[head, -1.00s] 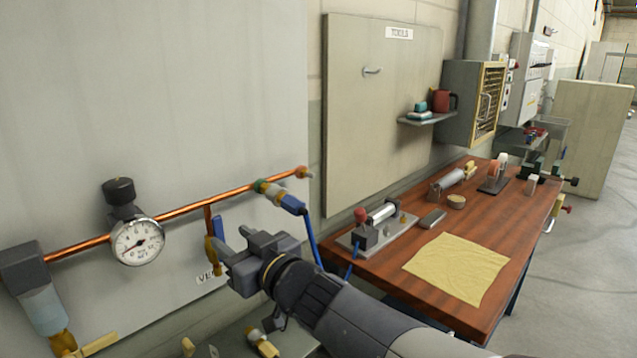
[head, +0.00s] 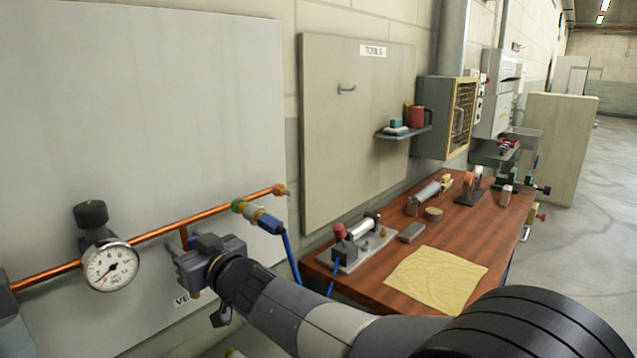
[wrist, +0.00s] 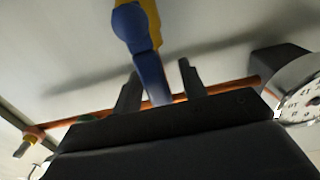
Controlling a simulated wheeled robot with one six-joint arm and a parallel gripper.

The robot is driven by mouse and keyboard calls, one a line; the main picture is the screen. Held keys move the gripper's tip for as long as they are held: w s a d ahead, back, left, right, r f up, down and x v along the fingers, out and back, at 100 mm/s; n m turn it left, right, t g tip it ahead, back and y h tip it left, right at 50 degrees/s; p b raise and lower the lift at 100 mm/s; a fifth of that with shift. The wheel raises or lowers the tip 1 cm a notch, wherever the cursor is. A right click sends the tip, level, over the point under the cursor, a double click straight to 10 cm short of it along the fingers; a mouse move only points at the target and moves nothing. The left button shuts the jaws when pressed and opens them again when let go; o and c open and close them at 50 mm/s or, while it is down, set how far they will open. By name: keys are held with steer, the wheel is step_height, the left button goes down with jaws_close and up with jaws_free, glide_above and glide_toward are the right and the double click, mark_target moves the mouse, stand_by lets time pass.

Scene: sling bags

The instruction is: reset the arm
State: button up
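My gripper (head: 177,262) is in front of the wall panel, just below the copper pipe (head: 155,233) and right of the pressure gauge (head: 110,266). In the wrist view its two fingers (wrist: 158,88) stand apart, so it is open. A blue lever (wrist: 150,75) with a yellow part (wrist: 152,20) shows between the fingers in that view. Gaps show on both sides of the lever, and no grip on it is seen. In the head view the gripper hides the lever. My arm reaches in from the lower right.
A blue hose runs from a fitting (head: 268,222) at the pipe's right end, close beside my gripper. A wooden bench (head: 395,255) with a yellow cloth (head: 438,280) and tools stands to the right. Open floor (head: 575,250) lies further right.

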steer(key=v, duration=1.1)
steer(key=x, duration=1.1)
steer(key=shift+w+d+r+m+p, duration=0.2)
steer(key=shift+w+m+p, duration=0.1)
steer(key=shift+m+p, duration=0.3)
steer(key=shift+w+d+f+m, duration=0.15)
steer(key=shift+d+f+m, duration=0.1)
steer(key=shift+m, duration=0.25)
